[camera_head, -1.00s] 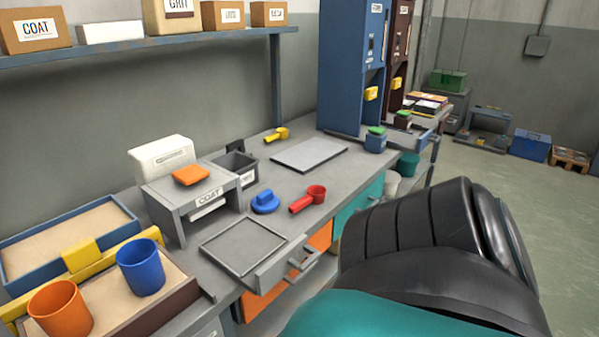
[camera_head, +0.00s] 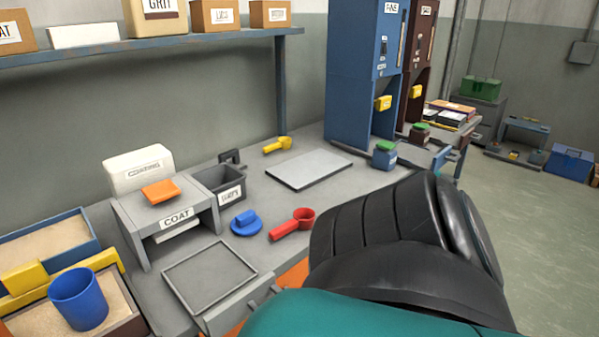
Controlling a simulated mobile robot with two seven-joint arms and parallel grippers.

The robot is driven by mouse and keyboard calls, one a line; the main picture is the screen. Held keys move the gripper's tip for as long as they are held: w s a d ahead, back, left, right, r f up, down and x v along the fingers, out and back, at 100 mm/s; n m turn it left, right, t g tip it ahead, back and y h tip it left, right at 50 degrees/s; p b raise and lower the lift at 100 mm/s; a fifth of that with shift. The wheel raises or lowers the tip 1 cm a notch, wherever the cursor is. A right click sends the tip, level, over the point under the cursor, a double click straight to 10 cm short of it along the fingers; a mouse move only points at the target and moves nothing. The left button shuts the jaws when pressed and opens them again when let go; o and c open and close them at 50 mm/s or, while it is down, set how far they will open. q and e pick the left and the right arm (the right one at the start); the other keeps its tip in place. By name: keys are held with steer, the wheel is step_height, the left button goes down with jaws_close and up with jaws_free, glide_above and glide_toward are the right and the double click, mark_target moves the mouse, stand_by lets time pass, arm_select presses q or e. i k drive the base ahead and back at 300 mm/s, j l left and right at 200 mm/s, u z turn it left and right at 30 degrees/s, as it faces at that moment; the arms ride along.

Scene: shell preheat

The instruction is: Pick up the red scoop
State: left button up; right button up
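The red scoop (camera_head: 292,224) lies on the grey workbench near its front edge. Its round cup points to the back right and its handle to the front left. A blue round object with a raised grip (camera_head: 246,223) lies just left of it. A large black and teal part of my own arm fills the lower right and comes close to the scoop in the picture, without covering its cup or handle. Neither of my grippers shows in the view.
A grey tray (camera_head: 169,276) lies front left of the scoop, and a grey bin (camera_head: 207,180) and a COAT stand (camera_head: 129,223) stand behind left. A flat grey plate (camera_head: 309,168) and a yellow scoop (camera_head: 271,147) lie behind. Blue (camera_head: 343,85) and brown dispensers stand back right.

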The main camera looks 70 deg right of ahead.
mark_target(292, 226)
steer(key=k+l, duration=0.15)
steer(key=l, duration=0.2)
steer(key=k+l, duration=0.15)
steer(key=l, duration=0.2)
steer(key=k+l+u, duration=0.1)
steer(key=l, duration=0.25)
steer(key=k+l, duration=0.2)
steer(key=l, duration=0.15)
steer(key=k+l, duration=0.15)
steer(key=l, duration=0.15)
steer(key=l+u, duration=0.05)
